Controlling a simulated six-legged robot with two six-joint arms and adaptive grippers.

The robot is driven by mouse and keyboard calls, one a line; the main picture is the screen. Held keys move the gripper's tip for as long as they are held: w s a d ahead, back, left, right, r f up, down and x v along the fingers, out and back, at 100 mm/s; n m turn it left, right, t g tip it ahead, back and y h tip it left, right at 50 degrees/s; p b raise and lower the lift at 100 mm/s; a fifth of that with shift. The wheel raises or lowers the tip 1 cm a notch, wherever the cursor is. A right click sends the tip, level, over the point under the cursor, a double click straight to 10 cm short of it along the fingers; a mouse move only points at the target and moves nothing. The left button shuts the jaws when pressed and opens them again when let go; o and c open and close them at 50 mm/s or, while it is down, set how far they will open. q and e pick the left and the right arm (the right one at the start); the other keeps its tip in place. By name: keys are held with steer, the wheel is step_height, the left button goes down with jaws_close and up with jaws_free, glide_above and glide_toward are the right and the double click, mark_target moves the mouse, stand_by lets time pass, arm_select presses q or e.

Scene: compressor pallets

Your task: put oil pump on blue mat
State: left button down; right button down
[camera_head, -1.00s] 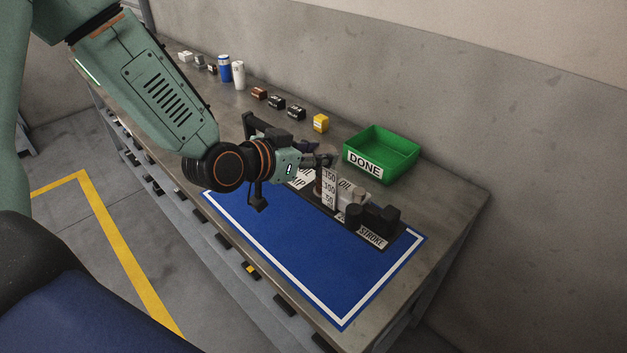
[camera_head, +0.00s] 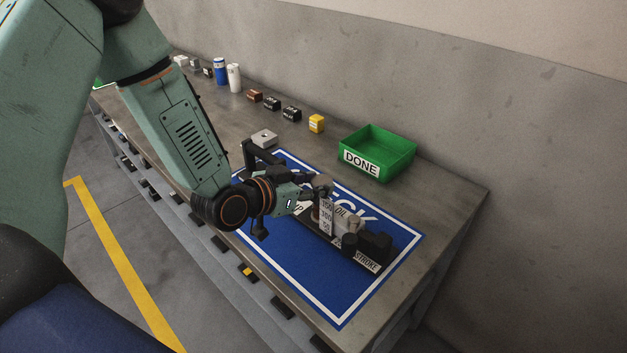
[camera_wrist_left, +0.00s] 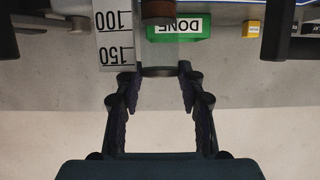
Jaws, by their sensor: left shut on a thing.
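The oil pump (camera_head: 349,224) has a clear cylinder, a white 50-100-150 scale and dark and pale blocks on a dark labelled base. In the head view it is over the blue mat (camera_head: 328,310), which has a white border and lettering partly hidden behind the pump. I cannot tell whether the base touches the mat. My left gripper (camera_head: 318,187) is shut on the oil pump at the top of its cylinder. In the left wrist view the fingers (camera_wrist_left: 157,90) flank the dark cap of the clear cylinder (camera_wrist_left: 165,52). My right gripper is not in view.
A green DONE bin (camera_head: 405,157) stands behind the mat, near the wall. A yellow block (camera_head: 317,123), several small blocks, a blue can (camera_head: 220,71) and a white can (camera_head: 234,77) line the table's back. A grey block (camera_head: 264,138) lies beside the mat. The mat's front is clear.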

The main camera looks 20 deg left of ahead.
arm_select(q)
steer(key=shift+a+r, duration=0.1)
steer(key=c, duration=1.3)
jaws_free()
steer(key=shift+a+f, duration=0.1)
steer(key=shift+f, duration=0.1)
steer(key=o, duration=0.5)
steer(key=shift+r, duration=0.15)
steer(key=shift+s+a+r, duration=0.15)
steer(key=shift+s+r, duration=0.1)
steer(key=shift+s, duration=0.25)
steer(key=shift+p+v, duration=3.95)
steer(key=shift+v, duration=1.45)
